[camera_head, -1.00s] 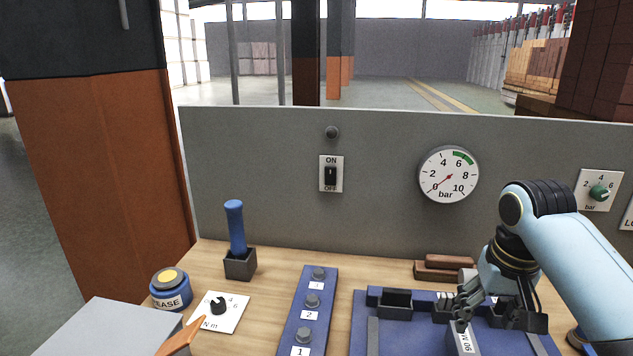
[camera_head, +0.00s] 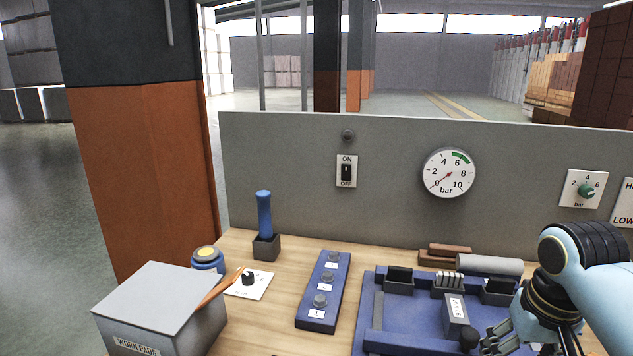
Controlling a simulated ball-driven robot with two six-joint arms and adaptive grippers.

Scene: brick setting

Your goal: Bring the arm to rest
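My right arm comes in from the right edge. Its gripper (camera_head: 500,344) hangs low over the near right part of the blue fixture (camera_head: 372,338) and is partly cut off by the bottom edge of the picture. I cannot make out whether its fingers are apart or closed. A blue-grey block with a white label (camera_head: 455,312) stands in the fixture, just left of and beyond the gripper. My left gripper is not in view.
A grey WORN PADS box (camera_head: 160,305) stands at the near left. A blue-handled tool (camera_head: 264,212) stands in a dark holder. A blue numbered button strip (camera_head: 323,292) lies mid-table. A grey panel (camera_head: 290,180) with switch (camera_head: 346,172) and gauge (camera_head: 448,173) closes the back.

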